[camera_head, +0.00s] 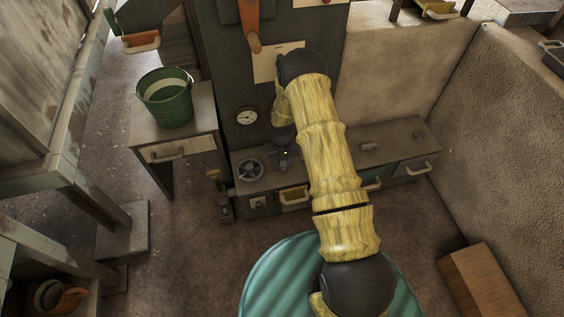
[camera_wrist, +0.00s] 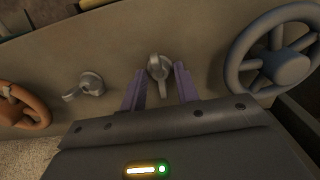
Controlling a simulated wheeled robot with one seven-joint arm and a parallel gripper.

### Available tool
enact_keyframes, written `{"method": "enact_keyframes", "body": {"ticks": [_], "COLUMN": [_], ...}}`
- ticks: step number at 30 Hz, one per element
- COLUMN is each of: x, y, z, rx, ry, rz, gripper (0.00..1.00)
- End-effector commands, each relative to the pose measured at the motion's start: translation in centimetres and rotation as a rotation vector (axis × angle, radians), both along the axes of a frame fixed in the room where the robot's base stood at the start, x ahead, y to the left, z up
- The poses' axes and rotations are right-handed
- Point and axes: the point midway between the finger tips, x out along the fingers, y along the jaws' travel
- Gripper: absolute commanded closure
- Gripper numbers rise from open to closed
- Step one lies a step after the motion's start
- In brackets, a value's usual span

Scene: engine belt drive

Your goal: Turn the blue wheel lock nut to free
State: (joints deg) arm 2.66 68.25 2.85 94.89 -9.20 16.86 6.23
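A blue-grey spoked wheel (camera_wrist: 281,66) is at the right of the wrist view. It appears to be the dark spoked wheel (camera_head: 250,169) on the bench panel in the head view. A grey lock nut (camera_wrist: 159,70) with a raised lever-like grip stands on the panel left of that wheel. My gripper (camera_wrist: 161,78) has its two purple fingers apart, one on each side of this nut. I cannot tell whether either finger touches it. A second grey nut (camera_wrist: 90,84) sits farther left, near an orange wheel (camera_wrist: 22,105). In the head view my gripper (camera_head: 285,154) is small and partly hidden.
A round gauge (camera_head: 246,116) is on the upright panel behind the bench. A green bucket (camera_head: 165,98) stands on a side table (camera_head: 200,112) at the left. A wooden box (camera_head: 478,283) lies on the floor at the right. A teal ribbed surface (camera_head: 275,275) is in front.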

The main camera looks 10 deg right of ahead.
Motion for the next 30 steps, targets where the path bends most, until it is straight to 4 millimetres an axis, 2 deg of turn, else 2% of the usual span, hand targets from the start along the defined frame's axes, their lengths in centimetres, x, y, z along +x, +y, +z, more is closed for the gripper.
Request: {"method": "enact_keyframes", "body": {"ticks": [10,14,20,30], "x": [-0.1,-0.1,0.0,0.0], "y": [0.0,0.0,0.0,0.0], "z": [0.1,0.8,4.0,10.8], "rx": [0.0,0.0,0.0,0.0], "ry": [0.003,0.002,0.0,0.0], "rz": [-0.001,-0.002,-0.002,-0.001], "gripper": [0.57,0.57,0.57,0.57]}}
